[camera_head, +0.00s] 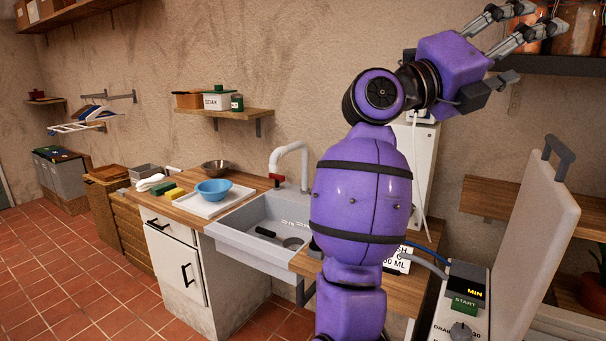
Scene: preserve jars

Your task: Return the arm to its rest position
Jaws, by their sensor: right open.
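My right arm (361,200), purple with black bands, rises through the middle of the head view and bends to the upper right. My right gripper (541,20) is at the top right edge, with its fingers apart and nothing seen between them. It is up by the dark shelf (555,66), close in the picture to orange-filled jars (577,27). Whether a finger touches a jar I cannot tell. The jars are partly cut off by the frame. My left gripper is not in view.
A sink (257,222) with a white tap stands left of my arm, beside a counter with a blue bowl (213,187). A machine with a raised pale lid (538,245) stands at the right. A small wall shelf (226,112) is further left. Tiled floor lies open at left.

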